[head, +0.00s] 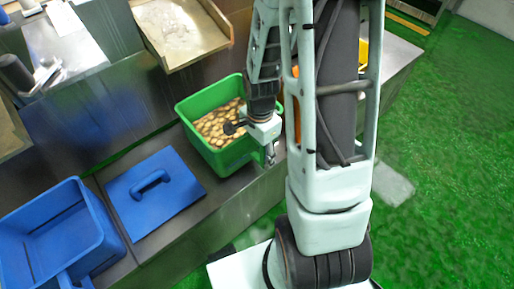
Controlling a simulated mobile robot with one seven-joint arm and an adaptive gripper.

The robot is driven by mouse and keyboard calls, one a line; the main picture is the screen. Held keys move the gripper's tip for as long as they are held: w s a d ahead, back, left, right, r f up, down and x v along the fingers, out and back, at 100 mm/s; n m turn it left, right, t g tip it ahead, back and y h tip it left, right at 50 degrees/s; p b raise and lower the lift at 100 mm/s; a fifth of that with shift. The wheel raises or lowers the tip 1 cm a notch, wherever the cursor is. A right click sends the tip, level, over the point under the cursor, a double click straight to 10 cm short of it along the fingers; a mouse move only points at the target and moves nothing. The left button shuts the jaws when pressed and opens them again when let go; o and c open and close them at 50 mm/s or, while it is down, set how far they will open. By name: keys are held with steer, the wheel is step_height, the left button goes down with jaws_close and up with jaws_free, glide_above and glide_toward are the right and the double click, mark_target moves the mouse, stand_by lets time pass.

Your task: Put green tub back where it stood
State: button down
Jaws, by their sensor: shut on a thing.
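The green tub (190,121) is in the middle of the head view, with many small tan, rounded pieces (217,125) inside. It looks about upright. My gripper (252,140) is at the tub's right side and is shut on it near the rim. My arm and gripper hide part of the tub's right side. I cannot tell whether the tub's base touches the steel bench (235,205) or hangs a little above it.
A blue lid with a handle (154,193) lies on the bench left of the tub. A blue tub (60,245) stands further left. A metal chute (182,28) juts out behind the green tub. Something orange-yellow shows partly behind my arm. Green floor (440,150) is at right.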

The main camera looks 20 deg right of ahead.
steer(key=shift+w+f+b, duration=0.15)
steer(key=shift+f+b, duration=0.2)
steer(key=shift+f, duration=0.7)
steer(key=shift+w+f+b, duration=0.1)
steer(key=shift+f+b, duration=0.25)
steer(key=shift+f, duration=0.65)
steer(key=c, duration=0.9)
jaws_free()
steer(key=shift+s+f, duration=0.15)
steer(key=shift+s, duration=0.05)
step_height(320, 180, up, 12)
steer(key=p, duration=0.4)
